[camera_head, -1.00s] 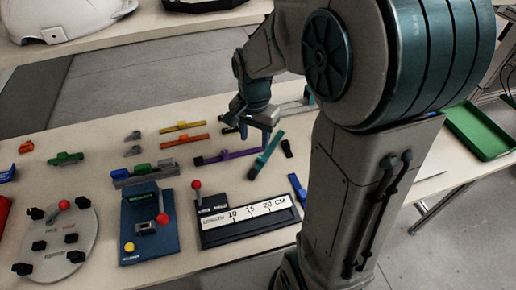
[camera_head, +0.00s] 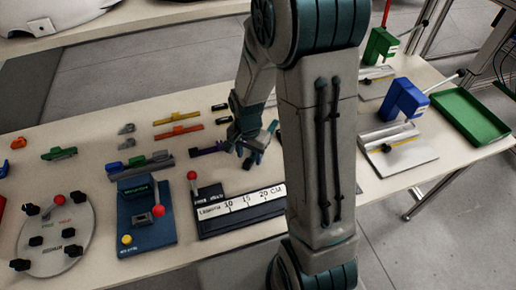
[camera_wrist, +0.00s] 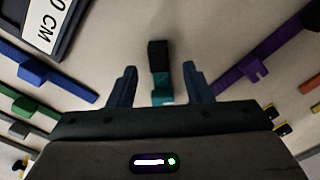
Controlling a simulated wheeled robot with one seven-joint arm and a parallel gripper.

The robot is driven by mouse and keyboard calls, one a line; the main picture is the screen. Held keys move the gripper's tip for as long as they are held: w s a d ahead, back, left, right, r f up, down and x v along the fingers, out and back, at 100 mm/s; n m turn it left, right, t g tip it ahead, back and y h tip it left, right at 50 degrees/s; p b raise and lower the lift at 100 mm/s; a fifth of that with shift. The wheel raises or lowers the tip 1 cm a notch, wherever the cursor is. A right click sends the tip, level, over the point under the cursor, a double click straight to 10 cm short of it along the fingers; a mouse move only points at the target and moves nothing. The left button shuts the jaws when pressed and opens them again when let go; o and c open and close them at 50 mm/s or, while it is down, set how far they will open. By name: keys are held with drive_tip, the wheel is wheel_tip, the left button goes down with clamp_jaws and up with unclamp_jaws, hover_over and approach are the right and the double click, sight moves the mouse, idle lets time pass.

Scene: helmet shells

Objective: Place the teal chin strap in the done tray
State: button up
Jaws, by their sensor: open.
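The teal chin strap (camera_wrist: 162,93), with a black end section, lies on the table between my gripper's fingers in the wrist view. A green tray (camera_head: 470,116), likely the done tray, stands at the right end of the table and looks empty.
A purple strap (camera_wrist: 240,70) and a blue strap (camera_wrist: 45,70) lie near my gripper. The length gauge (camera_head: 240,208) is just in front. A blue press-like device (camera_head: 403,101) and a green one (camera_head: 381,45) stand between my arm and the tray.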

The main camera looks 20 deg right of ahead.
drive_tip(key=shift+f, duration=0.65)
clamp_jaws()
drive_tip(key=shift+r, duration=0.1)
